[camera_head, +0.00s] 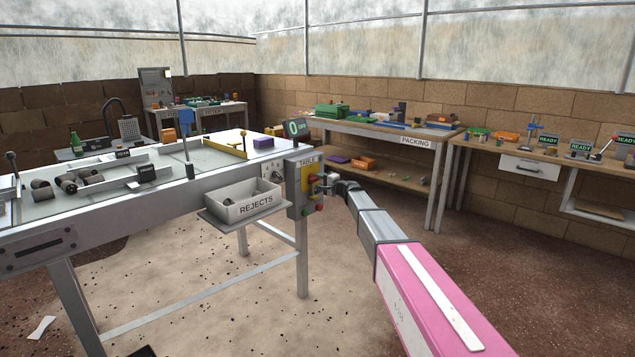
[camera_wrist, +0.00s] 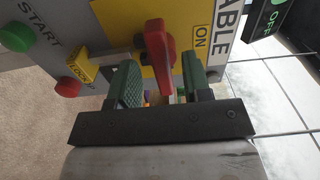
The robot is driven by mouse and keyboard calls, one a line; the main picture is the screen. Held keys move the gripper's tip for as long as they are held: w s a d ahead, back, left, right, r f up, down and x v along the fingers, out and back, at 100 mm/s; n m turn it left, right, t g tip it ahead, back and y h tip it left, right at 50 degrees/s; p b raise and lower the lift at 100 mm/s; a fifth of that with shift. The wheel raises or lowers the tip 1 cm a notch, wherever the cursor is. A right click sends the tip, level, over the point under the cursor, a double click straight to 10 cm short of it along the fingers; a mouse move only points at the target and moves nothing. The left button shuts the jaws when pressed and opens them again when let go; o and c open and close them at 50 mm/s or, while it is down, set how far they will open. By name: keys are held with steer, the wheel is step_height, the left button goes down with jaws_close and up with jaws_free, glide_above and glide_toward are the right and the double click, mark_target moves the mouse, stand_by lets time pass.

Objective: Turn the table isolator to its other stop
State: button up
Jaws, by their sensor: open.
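The table isolator is a red handle (camera_wrist: 160,58) on a yellow plate (camera_wrist: 120,22) on the grey TABLE box (camera_head: 294,192). In the wrist view the handle runs roughly up and down the picture, and an ON mark sits to its right. My gripper (camera_wrist: 160,84) is open, with one green finger on each side of the handle's lower part. I cannot tell whether either finger touches it. A yellow lockout tag (camera_wrist: 82,67) is left of the handle. In the head view my gripper (camera_head: 328,182) is at the box front and partly hides the handle.
A green START button (camera_wrist: 17,36) and a red button (camera_wrist: 66,89) are left of the handle in the wrist view. A display reading OFF (camera_wrist: 280,14) is at upper right. The REJECTS bin (camera_head: 257,206) hangs beside the box. Floor right of the box is clear.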

steer(key=v, duration=0.8)
steer(key=shift+s+d, duration=0.3)
steer(key=s+d+f+n+g+h, duration=0.3)
steer(key=s+f, duration=0.5)
steer(key=s, duration=0.4)
steer(key=s+d+f+n+g+h, duration=0.2)
steer(key=s+d+f+g, duration=0.2)
steer(key=s+f, duration=0.55)
steer(key=s+d+f+g+h, duration=0.1)
steer(key=s+d+f+h, duration=0.1)
steer(key=s, duration=0.6)
steer(key=s+d+f+n+g+h, duration=0.1)
steer(key=s+d+h, duration=0.3)
steer(key=s+d, duration=0.3)
steer(key=s+d+f+n+g+h, duration=0.1)
steer(key=s+d+f+g+h, duration=0.1)
steer(key=s+d, duration=0.3)
steer(key=s+h, duration=0.1)
steer(key=s, duration=0.3)
steer(key=shift+s+f, duration=0.15)
steer(key=shift+f, duration=0.2)
